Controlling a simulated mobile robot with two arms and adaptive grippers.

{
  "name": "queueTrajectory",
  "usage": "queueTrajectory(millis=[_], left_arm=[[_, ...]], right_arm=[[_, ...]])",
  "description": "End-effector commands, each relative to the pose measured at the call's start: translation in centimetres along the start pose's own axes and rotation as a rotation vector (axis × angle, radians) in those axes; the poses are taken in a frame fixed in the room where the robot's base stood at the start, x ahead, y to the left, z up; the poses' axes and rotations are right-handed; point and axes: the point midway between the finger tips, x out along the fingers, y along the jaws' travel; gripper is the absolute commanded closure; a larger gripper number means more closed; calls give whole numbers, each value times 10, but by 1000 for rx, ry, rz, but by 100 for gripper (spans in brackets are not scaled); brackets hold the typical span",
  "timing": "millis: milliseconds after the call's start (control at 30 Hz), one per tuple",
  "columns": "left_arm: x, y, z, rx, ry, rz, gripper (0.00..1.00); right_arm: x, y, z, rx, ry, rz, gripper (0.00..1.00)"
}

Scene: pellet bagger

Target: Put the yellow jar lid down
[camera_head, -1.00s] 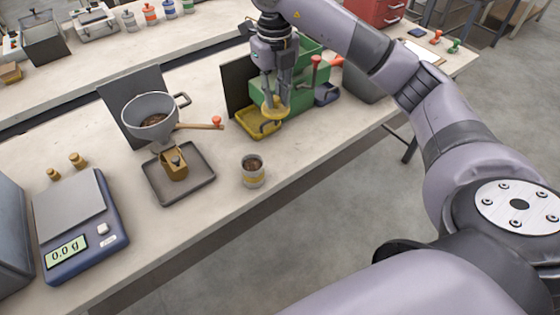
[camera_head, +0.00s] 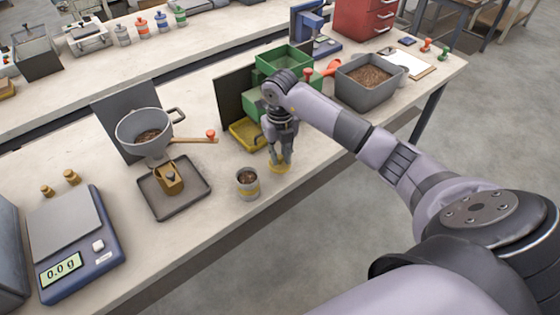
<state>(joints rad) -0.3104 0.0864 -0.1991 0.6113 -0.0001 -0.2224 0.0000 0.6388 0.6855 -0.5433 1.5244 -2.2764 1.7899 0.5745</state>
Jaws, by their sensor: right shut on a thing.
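The yellow jar lid (camera_head: 279,168) is between the fingertips of my right gripper (camera_head: 280,160), which is shut on it. The lid is at or just above the table top near the front edge; I cannot tell if it touches. The jar (camera_head: 248,184), with a yellow band and brown pellets inside, stands open and upright just left of the lid. A yellow tray (camera_head: 246,134) lies behind the gripper, partly hidden by it. My left gripper is not in view.
Left of the jar are a dark tray (camera_head: 152,200) with a brass block, a funnel (camera_head: 145,132) with a red-tipped handle, and a scale (camera_head: 75,245) reading 0.0 g. A grey bin of pellets (camera_head: 352,92) and green box (camera_head: 284,62) stand behind. Bare table surrounds the lid.

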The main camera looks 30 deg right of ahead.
Motion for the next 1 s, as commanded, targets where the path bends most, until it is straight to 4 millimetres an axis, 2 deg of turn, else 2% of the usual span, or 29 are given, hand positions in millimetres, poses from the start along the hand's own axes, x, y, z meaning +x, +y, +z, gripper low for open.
queueTrajectory(millis=[100,233,400,633,667,933,1000], left_arm=[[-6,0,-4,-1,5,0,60],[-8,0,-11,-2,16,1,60],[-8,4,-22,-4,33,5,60],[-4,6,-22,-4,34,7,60],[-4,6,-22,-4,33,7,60],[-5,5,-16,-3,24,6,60],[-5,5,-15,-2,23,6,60]], right_arm=[[19,1,-2,0,6,1,96],[34,0,-1,0,4,0,96],[38,0,0,-1,1,0,96],[41,0,-1,-1,1,-1,96],[41,0,0,-1,1,-1,81],[40,0,-1,-1,1,0,63],[40,0,-1,-1,1,0,62]])
